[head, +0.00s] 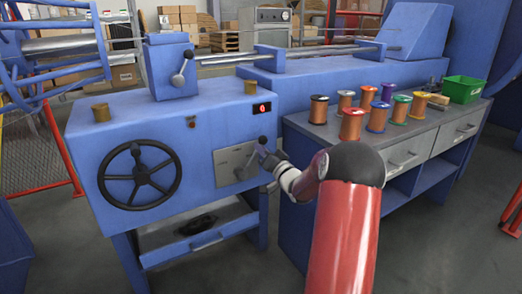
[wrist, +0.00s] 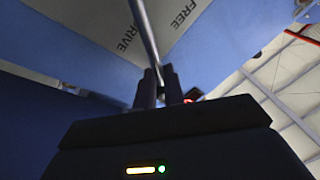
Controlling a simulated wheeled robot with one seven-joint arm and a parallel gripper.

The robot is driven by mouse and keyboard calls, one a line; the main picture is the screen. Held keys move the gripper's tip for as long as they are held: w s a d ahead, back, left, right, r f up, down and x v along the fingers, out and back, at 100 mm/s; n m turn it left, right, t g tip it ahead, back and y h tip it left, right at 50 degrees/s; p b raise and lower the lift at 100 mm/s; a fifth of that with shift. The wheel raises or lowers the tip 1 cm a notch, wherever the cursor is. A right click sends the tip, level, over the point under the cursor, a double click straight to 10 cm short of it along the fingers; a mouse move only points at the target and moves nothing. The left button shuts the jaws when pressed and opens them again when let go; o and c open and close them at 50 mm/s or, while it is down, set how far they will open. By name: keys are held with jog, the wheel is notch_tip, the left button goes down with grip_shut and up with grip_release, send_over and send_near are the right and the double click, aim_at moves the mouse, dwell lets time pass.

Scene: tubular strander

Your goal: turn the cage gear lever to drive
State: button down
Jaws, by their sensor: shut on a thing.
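The cage gear lever (head: 241,172) is a thin rod on a grey plate (head: 225,160) at the right of the blue machine's front. In the wrist view the metal lever rod (wrist: 145,35) runs down from the top edge, between the printed words "DRIVE", partly cut off, and "FREE". My gripper (head: 266,157) is at the lever's outer end, in front of the plate. In the wrist view my dark fingers (wrist: 160,88) are shut on the rod. The fingers hide the rod's far end there.
Another lever (head: 183,70) is on the upper housing. A bench (head: 300,125) with several wire spools and a green bin (head: 463,89) stands at right.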

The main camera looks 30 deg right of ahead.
jog(key=shift+d+r, duration=0.15)
jog(key=shift+r, duration=0.1)
jog(key=c, duration=1.5)
grip_release()
jog(key=shift+f, duration=0.15)
jog(key=shift+s, duration=0.1)
jog(key=v, duration=0.7)
jog(key=shift+s+f, duration=0.1)
jog(key=shift+s, duration=0.2)
